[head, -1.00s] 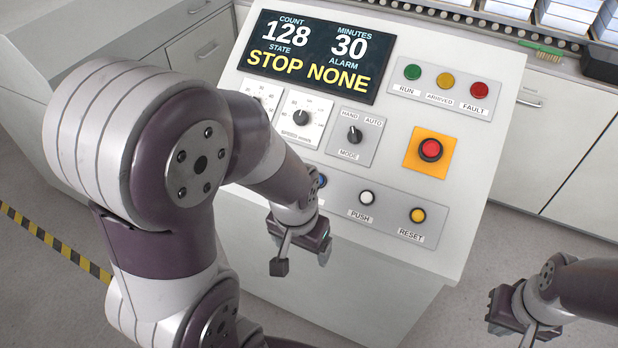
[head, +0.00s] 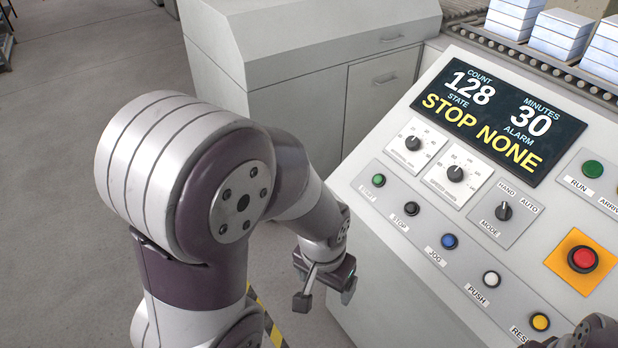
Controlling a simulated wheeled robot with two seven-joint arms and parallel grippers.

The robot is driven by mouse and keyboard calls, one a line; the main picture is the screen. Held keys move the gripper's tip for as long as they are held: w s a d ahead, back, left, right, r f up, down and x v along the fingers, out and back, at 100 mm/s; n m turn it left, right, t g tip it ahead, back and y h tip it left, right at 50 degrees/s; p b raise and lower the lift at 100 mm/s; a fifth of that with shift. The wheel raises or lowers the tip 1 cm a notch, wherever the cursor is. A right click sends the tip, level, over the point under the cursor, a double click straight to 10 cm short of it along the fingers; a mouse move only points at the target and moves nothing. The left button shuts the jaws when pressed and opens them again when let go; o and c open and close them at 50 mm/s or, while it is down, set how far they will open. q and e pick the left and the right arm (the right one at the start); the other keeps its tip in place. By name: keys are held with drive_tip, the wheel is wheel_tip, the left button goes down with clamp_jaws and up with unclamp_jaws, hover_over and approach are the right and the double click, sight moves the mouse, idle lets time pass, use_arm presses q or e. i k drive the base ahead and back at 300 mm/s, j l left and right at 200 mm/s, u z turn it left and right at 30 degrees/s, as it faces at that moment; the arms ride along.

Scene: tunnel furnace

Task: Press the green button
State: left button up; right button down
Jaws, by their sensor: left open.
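The green button (head: 379,181) is small and round and sits at the left end of the lower button row on the sloped panel (head: 372,232), above a label that is hard to read. My left gripper (head: 325,296) is open and empty, in front of the panel's left edge. It is below and to the left of the green button in the picture, apart from it. Nothing covers the button. Part of my right arm (head: 594,334) shows in the bottom right corner; its gripper's fingers are out of the frame.
A black button (head: 411,208), a blue button (head: 449,241), a white button (head: 491,278) and a yellow button (head: 540,321) continue the row. A red button (head: 583,258) sits on a yellow plate. A green RUN lamp (head: 593,169) is higher up. The display (head: 497,113) reads STOP NONE.

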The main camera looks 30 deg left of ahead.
sight(377, 179)
drive_tip(key=u, duration=0.65)
drive_tip(key=j+z, duration=0.1)
drive_tip(key=z, duration=0.5)
drive_tip(key=j+z, duration=0.15)
drive_tip(key=j, duration=0.3)
drive_tip(key=k+j+z, duration=0.15)
drive_tip(key=j, duration=0.3)
drive_tip(key=j+z, duration=0.15)
drive_tip(key=j, duration=0.25)
drive_tip(key=k+j+z, duration=0.15)
drive_tip(key=j, duration=0.3)
drive_tip(key=k+j+z, duration=0.15)
drive_tip(key=j, duration=0.25)
drive_tip(key=k+j+z, duration=0.15)
drive_tip(key=j, duration=0.25)
